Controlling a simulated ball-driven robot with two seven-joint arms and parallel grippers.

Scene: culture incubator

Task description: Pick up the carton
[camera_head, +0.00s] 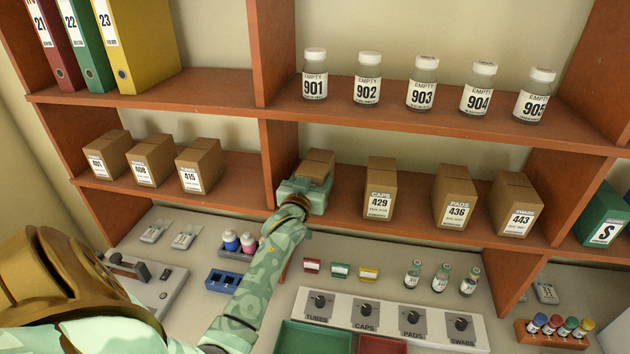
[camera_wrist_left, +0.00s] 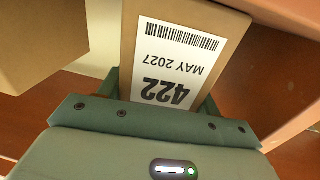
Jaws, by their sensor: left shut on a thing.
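A brown carton (camera_head: 318,161) stands on the middle shelf just right of the upright divider. Its white label, with a barcode, "422" and "MAY 2027", faces my left wrist camera and appears upside down there; the carton fills the middle of that view (camera_wrist_left: 185,50). My left gripper (camera_head: 305,187) is shut on this carton, with a finger on each side of it. The gripper hides the carton's lower front in the head view. I cannot tell whether the carton's base touches the shelf. My right gripper is not in view.
Cartons 429 (camera_head: 380,187), 436 (camera_head: 455,196) and 443 (camera_head: 517,204) stand to the right on the same shelf (camera_head: 410,225). The divider (camera_head: 279,150) is close on the left. Several bottles (camera_head: 367,80) stand on the shelf above. A panel with knobs (camera_head: 388,317) lies below.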

